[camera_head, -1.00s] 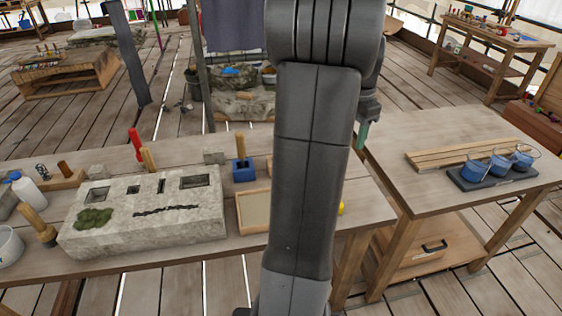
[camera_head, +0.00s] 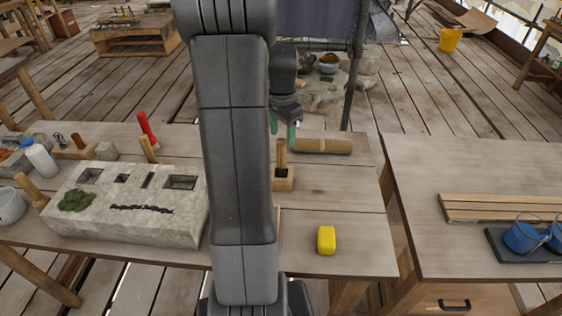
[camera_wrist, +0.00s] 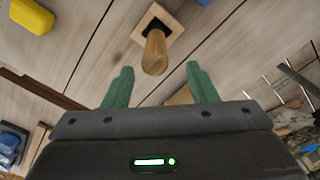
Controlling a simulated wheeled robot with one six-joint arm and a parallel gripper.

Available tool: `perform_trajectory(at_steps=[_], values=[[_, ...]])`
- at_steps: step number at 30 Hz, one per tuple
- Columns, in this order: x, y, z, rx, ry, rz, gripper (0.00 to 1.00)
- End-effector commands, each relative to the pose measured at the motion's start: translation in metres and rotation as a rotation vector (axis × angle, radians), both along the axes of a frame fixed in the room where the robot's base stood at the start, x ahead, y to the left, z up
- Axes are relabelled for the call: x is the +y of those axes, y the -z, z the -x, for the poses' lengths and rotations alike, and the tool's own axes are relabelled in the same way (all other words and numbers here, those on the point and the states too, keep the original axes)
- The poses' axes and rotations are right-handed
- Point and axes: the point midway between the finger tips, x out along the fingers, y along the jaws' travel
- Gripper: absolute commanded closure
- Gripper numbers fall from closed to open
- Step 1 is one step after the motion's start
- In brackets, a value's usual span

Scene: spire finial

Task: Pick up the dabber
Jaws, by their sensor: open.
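A round wooden handle, likely the dabber (camera_head: 282,152), stands upright in a square wooden holder (camera_head: 283,183) on the workbench, right of my arm in the head view. In the wrist view, the handle (camera_wrist: 154,50) points toward the camera from the dark hole of the holder (camera_wrist: 142,27). Its lower end is hidden in the hole. My gripper (camera_head: 282,131) is just above the handle top, green fingers pointing down. The wrist view shows the fingers (camera_wrist: 160,85) apart and empty, with the handle ahead of the gap between them.
A yellow block (camera_head: 326,240) lies at the bench's front right. A tan roll (camera_head: 321,146) lies behind the holder. A carved stone block (camera_head: 125,215) is on the left. Blue pots (camera_head: 522,237) stand on the right table. The bench around the yellow block is clear.

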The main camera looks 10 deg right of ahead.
Motion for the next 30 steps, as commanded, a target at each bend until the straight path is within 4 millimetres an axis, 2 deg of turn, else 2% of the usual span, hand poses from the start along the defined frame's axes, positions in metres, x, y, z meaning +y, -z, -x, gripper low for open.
perform_trajectory(at_steps=[5,10,15,23,30], values=[[0.001,0.012,0.003,0.003,0.000,-0.001,0.48],[0.006,0.036,0.010,0.005,-0.001,-0.001,0.48],[0.005,0.055,0.008,0.001,0.000,0.000,0.48],[0.005,0.057,0.008,0.000,0.000,0.000,0.48],[0.005,0.057,0.008,0.000,0.000,0.000,0.95]])
